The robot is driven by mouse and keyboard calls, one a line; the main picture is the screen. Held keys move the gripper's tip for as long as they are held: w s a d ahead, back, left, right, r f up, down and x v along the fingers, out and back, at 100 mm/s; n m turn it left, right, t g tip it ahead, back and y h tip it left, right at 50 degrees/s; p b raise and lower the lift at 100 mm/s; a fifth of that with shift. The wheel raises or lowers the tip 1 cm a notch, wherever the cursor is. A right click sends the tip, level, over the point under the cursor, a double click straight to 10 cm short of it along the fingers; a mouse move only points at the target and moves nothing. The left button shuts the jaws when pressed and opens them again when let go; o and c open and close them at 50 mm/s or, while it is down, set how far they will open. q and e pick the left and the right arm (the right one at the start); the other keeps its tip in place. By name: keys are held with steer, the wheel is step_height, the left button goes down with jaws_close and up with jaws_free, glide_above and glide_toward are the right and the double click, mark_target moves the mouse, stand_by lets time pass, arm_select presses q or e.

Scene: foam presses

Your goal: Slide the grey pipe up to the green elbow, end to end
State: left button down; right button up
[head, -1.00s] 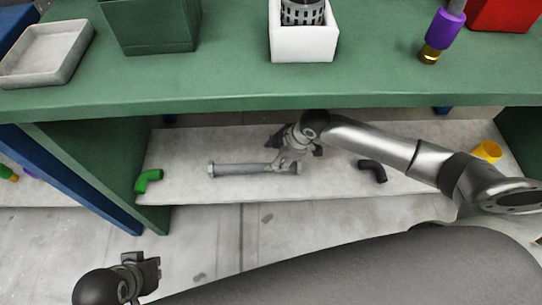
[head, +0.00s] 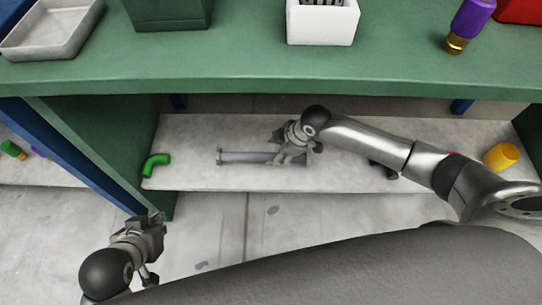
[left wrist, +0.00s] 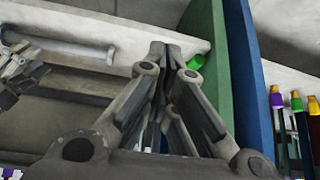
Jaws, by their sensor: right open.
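The grey pipe (head: 245,157) lies on the low shelf with its flanged left end toward the green elbow (head: 156,164). A clear gap separates them. The elbow lies near the shelf's left end. My right gripper (head: 296,156) is open at the pipe's right part and hides that end. My left gripper (head: 152,226) is low at the left, in front of the shelf and off both parts. In the left wrist view its fingers (left wrist: 166,52) are together with nothing seen between them. There the pipe (left wrist: 60,48) is at left, and the elbow (left wrist: 198,63) is partly hidden by a finger.
The green bench top (head: 240,75) overhangs the shelf (head: 200,183). A green side panel (head: 100,135) stands left of the elbow. A dark elbow (head: 378,170) is partly behind my right arm. A yellow part (head: 501,156) lies at the shelf's right.

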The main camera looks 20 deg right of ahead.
mark_target(271, 156)
steer(key=b+x, duration=0.1)
steer(key=x, duration=0.4)
steer(key=shift+b, duration=0.4)
arm_select(q)
steer(key=w+d+r+t+h, duration=0.1)
steer(key=w+d+r+t, duration=0.2)
steer(key=w+r+t, duration=0.3)
steer(key=shift+w+d+r+h, duration=0.15)
steer(key=shift+w+r+h, duration=0.3)
steer(key=shift+w, duration=0.75)
arm_select(e)
steer(key=shift+w+a+f, duration=0.1)
steer(key=shift+f, duration=0.25)
steer(key=shift+c, duration=0.4)
jaws_close()
